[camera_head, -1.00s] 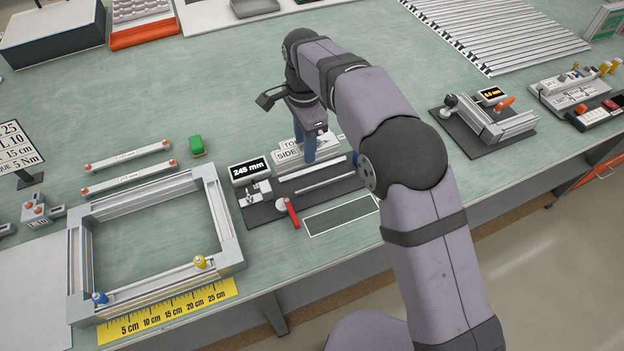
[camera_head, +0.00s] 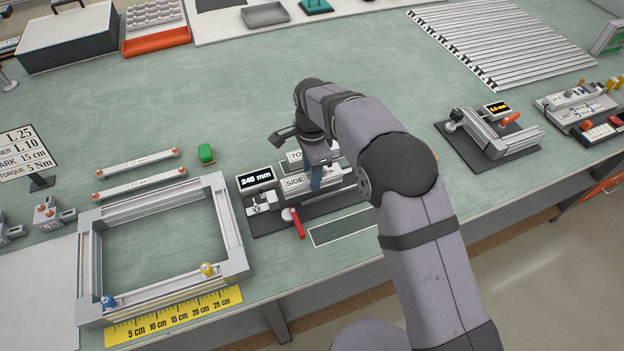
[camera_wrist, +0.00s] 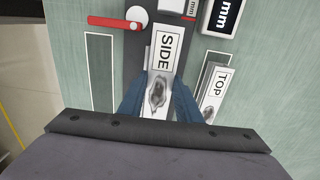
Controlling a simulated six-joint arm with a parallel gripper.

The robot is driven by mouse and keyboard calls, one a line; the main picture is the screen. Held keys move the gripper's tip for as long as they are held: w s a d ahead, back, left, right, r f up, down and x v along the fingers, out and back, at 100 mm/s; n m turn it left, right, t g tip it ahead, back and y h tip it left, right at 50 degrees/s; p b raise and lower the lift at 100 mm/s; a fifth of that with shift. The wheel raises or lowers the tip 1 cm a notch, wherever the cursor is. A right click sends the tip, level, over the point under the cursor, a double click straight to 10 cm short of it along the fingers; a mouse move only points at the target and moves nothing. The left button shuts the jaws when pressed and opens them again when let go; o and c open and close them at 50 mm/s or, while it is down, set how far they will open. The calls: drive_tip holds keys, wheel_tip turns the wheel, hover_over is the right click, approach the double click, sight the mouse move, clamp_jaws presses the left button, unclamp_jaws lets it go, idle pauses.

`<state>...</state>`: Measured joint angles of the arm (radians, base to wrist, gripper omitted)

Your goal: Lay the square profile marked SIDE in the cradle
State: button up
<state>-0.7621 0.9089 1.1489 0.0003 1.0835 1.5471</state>
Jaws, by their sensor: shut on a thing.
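The square profile marked SIDE (camera_head: 294,184) is a pale grey bar with a white label. My gripper (camera_head: 316,184) is shut on it, its blue fingers on both sides. In the wrist view the SIDE profile (camera_wrist: 165,48) runs lengthwise between the fingers (camera_wrist: 157,95), with a dark smudged patch on its top face. The profile is over the cradle on the dark base (camera_head: 328,207), lined up with it; I cannot tell whether it touches. The profile marked TOP (camera_head: 295,156) lies just behind, apart from it; it also shows in the wrist view (camera_wrist: 213,98).
An empty outlined dark area (camera_head: 343,226) lies in front.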

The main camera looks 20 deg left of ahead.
drive_tip(key=shift+f+p, duration=0.5)
drive_tip(key=shift+f, duration=1.1)
drive_tip(key=shift+f, duration=0.15)
drive_tip(key=o, duration=1.1)
wheel_tip(320, 180, up, 12)
drive_tip(key=b, duration=0.3)
drive_tip(key=shift+b, duration=0.35)
